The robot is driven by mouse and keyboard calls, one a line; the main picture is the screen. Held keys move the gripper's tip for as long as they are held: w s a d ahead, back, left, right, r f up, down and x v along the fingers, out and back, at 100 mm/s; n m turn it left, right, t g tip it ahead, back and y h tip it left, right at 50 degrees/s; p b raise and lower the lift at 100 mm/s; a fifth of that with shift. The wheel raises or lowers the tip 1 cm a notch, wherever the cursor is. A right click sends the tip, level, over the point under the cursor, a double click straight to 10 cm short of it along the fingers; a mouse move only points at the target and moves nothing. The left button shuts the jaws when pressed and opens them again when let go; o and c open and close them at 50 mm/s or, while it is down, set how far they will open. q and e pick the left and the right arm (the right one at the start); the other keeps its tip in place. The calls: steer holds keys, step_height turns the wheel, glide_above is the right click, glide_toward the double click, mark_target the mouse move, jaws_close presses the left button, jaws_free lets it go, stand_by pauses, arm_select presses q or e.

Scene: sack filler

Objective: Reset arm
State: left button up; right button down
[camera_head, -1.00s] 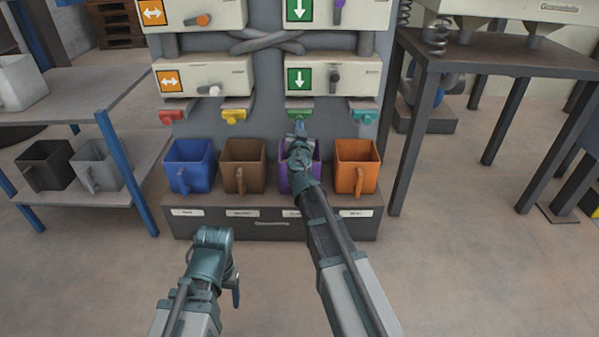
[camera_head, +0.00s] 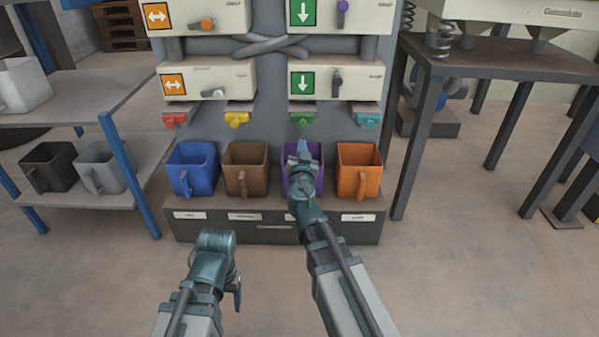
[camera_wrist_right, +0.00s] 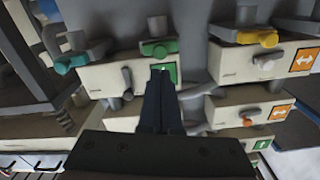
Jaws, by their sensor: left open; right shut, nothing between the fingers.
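My right gripper (camera_head: 302,150) is in front of the purple bin (camera_head: 290,182) and just below the green outlet (camera_head: 303,118), apart from it. Its arm hides much of the purple bin. In the right wrist view the fingers (camera_wrist_right: 161,95) are shut with nothing between them, and the green outlet (camera_wrist_right: 158,47) shows beyond their tips, with the picture turned over. My left gripper (camera_head: 236,290) hangs low in front of the filler, clear of everything; its fingers are mostly hidden by the wrist.
Blue (camera_head: 192,172), brown (camera_head: 245,172) and orange (camera_head: 359,172) bins stand beside the purple one on the labelled base (camera_head: 275,228). Red, yellow and teal outlets hang above. A shelf (camera_head: 90,90) stands left and a dark table (camera_head: 480,55) right. The floor in front is clear.

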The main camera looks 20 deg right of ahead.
steer(key=shift+r, duration=0.1)
steer(key=s+a+f+n+g+y+p, duration=0.1)
steer(key=s+a+f+n+g+p, duration=0.15)
steer(key=s+a+g+p, duration=0.55)
steer(key=s+a+f+n+g+y+p, duration=0.1)
steer(key=s+a+n+g+y+p, duration=0.2)
steer(key=s, duration=0.9)
steer(key=s+a+f+n+g+p, duration=0.2)
steer(key=s+a+n+g+p, duration=0.3)
steer(key=s, duration=0.4)
step_height(320, 180, up, 38)
steer(key=g+p, duration=0.1)
steer(key=p, duration=3.7)
steer(key=shift+s+a+f+m, duration=0.15)
steer(key=shift+s+f+m, duration=0.1)
steer(key=shift+m, duration=0.2)
